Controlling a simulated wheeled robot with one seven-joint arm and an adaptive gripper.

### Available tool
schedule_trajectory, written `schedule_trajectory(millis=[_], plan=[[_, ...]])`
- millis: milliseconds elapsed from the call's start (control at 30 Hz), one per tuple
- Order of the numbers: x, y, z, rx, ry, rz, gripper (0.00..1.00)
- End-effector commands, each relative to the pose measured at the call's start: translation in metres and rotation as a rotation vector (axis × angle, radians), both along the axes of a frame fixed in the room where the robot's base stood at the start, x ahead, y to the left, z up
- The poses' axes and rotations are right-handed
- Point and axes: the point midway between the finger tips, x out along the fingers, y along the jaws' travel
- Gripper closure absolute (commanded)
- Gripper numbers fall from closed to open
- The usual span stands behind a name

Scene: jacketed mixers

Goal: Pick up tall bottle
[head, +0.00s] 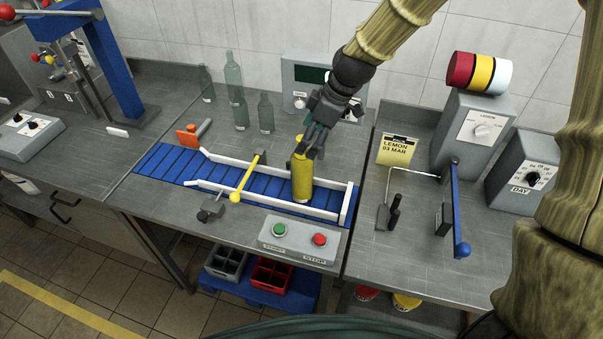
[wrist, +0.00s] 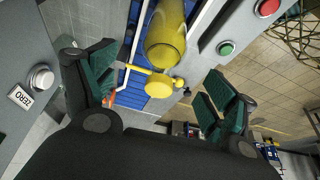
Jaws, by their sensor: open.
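A yellow bottle (head: 302,180) stands upright on the blue conveyor (head: 258,190), near its right end, between the white rails. It also shows in the wrist view (wrist: 166,38), at the top, beyond the gap between the fingers. My gripper (head: 313,140) is at the bottle's upper part, partly covering it in the head view. In the wrist view my gripper (wrist: 160,100) has its green-padded fingers wide apart with nothing gripped. I cannot tell whether a finger touches the bottle. A taller clear glass bottle (head: 235,88) stands behind the conveyor with several smaller clear bottles.
A yellow bar (head: 245,178) crosses the conveyor left of the yellow bottle. A start/stop box (head: 299,238) sits in front, and a grey panel (head: 303,85) behind. An orange-handled tool (head: 190,133) lies near the rear rail. Crates (head: 272,272) stand below.

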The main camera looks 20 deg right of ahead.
Motion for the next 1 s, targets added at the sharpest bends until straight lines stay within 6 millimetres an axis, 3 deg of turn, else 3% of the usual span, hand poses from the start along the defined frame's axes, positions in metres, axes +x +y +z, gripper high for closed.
schedule_trajectory(millis=[200, 567, 1000], plan=[[0.004, 0.008, -0.017, 0.001, 0.002, 0.001, 0.15], [0.007, 0.015, -0.027, 0.0, 0.002, 0.003, 0.15], [0.014, 0.03, -0.059, 0.001, 0.002, 0.002, 0.15]])
